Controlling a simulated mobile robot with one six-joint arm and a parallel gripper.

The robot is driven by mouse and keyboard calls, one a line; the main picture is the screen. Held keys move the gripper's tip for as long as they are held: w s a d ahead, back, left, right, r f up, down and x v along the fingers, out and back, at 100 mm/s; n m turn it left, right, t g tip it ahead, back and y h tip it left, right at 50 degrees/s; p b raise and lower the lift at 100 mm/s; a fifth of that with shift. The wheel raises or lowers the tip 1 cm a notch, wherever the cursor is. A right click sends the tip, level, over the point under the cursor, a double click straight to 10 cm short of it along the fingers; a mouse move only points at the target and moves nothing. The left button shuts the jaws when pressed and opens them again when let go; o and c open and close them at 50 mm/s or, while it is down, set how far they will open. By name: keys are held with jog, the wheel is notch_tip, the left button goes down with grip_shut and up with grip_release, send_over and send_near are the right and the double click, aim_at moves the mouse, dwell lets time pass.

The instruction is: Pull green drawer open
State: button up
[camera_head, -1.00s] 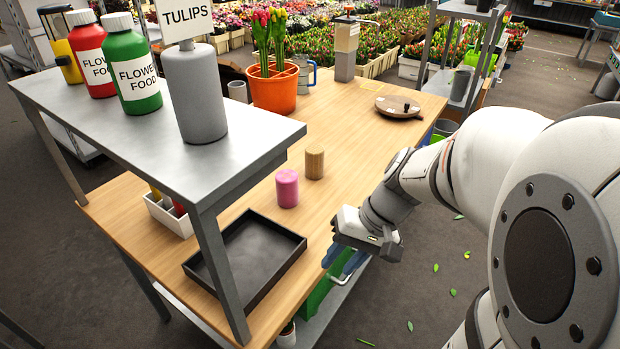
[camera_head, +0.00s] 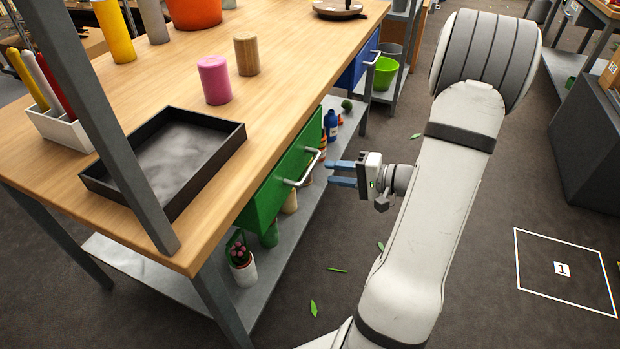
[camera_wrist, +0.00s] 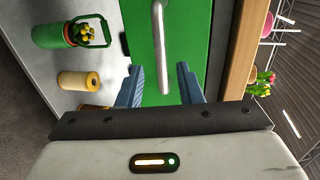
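The green drawer (camera_head: 279,180) is mounted under the near right edge of the wooden table, with its front facing my arm. It looks shut. Its metal bar handle (camera_head: 305,170) sticks out from the front. My gripper (camera_head: 330,174) is just to the right of the handle, with its blue fingers apart and pointing at it. In the wrist view the green drawer front (camera_wrist: 172,50) fills the middle. The handle (camera_wrist: 159,45) reaches down into the gap between the two open fingers (camera_wrist: 160,86). I see no finger touching it.
A black tray (camera_head: 233,137), a pink cylinder (camera_head: 214,80) and a wooden cylinder (camera_head: 246,54) stand on the table. A blue drawer (camera_head: 357,62) is farther along. The lower shelf (camera_head: 268,268) holds a potted plant (camera_head: 242,264) and bottles. The floor right of the table is mostly clear.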

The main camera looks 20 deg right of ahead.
aim_at(310, 167)
jog(key=b+x, duration=0.1)
jog(key=x, duration=0.6)
jog(key=shift+w+a, duration=0.1)
jog(key=shift+a, duration=0.1)
grip_shut()
